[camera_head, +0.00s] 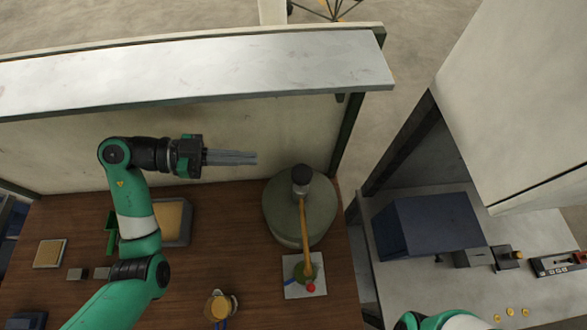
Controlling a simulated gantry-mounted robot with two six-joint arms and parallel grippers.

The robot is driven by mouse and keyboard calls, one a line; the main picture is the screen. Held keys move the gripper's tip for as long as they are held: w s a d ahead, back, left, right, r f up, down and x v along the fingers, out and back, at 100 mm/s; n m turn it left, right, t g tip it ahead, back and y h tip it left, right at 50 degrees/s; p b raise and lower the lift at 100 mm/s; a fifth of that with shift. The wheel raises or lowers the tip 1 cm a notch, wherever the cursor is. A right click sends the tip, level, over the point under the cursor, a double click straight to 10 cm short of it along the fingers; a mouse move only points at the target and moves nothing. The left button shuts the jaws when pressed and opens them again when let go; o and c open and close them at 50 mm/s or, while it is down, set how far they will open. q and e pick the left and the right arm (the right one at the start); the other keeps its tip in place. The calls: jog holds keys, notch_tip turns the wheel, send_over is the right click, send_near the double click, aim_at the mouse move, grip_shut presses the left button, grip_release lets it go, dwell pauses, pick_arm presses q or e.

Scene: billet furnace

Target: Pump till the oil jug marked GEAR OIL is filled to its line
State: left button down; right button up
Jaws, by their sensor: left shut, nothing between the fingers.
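A round grey-green drum (280,212) stands at the right end of the wooden bench. A pump head with a dark cap (300,173) sits on top, and a tan spout or lever (304,225) reaches toward the front. My right gripper is out of view.
A yellowish container (219,306) with blue stands at the bench front. A tan-topped tray (174,222) and small blocks (76,274) lie left. A metal shelf (200,72) spans the back. A dark blue box (428,226) sits on the grey right-hand table (460,290).

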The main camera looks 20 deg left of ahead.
pick_arm(q)
jog(key=p, duration=0.1)
send_over(292, 174)
notch_tip(292, 174, down, 2)
jog(key=shift+f, duration=0.25)
jog(key=f, duration=0.4)
jog(key=shift+a, duration=0.2)
